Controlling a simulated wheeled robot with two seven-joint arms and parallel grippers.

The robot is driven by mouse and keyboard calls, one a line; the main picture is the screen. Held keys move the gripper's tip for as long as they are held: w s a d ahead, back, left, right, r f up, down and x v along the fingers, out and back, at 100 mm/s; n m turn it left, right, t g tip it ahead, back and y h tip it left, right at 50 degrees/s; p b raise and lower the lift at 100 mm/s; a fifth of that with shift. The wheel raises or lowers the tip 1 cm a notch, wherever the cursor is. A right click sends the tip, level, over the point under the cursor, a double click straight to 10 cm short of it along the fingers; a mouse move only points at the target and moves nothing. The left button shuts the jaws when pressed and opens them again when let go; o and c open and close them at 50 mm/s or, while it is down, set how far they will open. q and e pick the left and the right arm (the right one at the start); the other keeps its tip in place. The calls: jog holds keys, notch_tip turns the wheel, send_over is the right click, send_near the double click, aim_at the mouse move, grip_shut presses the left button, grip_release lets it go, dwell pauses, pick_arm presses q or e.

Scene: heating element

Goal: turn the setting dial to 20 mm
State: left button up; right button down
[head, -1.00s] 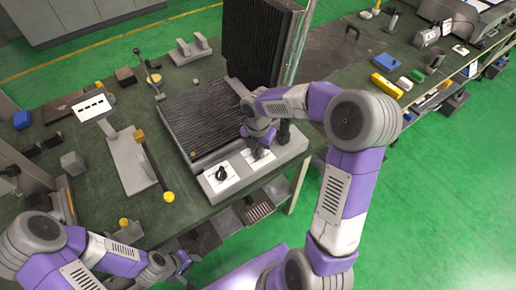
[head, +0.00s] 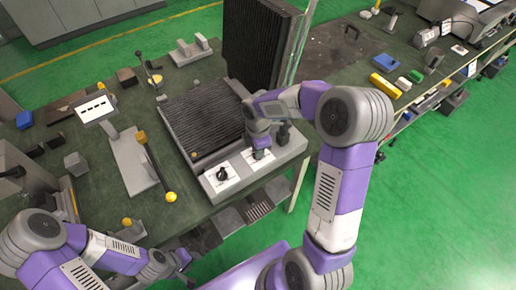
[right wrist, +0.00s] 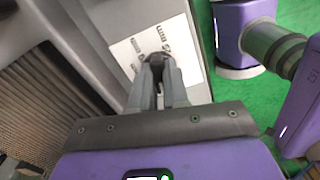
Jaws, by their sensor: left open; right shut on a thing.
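The machine's front panel (head: 283,155) carries two white label plates. My right gripper (head: 260,153) points down at the right label plate (head: 248,158), shut on the dial there. A black dial (head: 221,174) stands uncovered on the left label plate (head: 229,182). My left gripper (head: 183,265) is open and empty near the bottom, away from the panel.
The black ribbed lower plate (head: 200,122) lies behind the panel, and a tall ribbed plate (head: 262,42) stands behind it. A grey stand with a yellow-ended lever (head: 160,180) is to the left. Blue and yellow blocks (head: 387,86) lie on the right bench.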

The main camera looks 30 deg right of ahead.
jog(key=m, duration=0.3)
jog(key=shift+m, duration=0.4)
jog(key=m, duration=0.3)
jog(key=shift+m, duration=0.3)
jog(key=m, duration=0.3)
jog(key=shift+m, duration=0.3)
jog(key=m, duration=0.3)
jog(key=shift+m+p, duration=0.3)
jog(key=shift+p, duration=0.05)
jog(key=m+p, duration=0.1)
jog(key=m, duration=0.5)
jog(key=m+p, duration=0.2)
jog(key=m, duration=0.4)
jog(key=shift+m, duration=0.5)
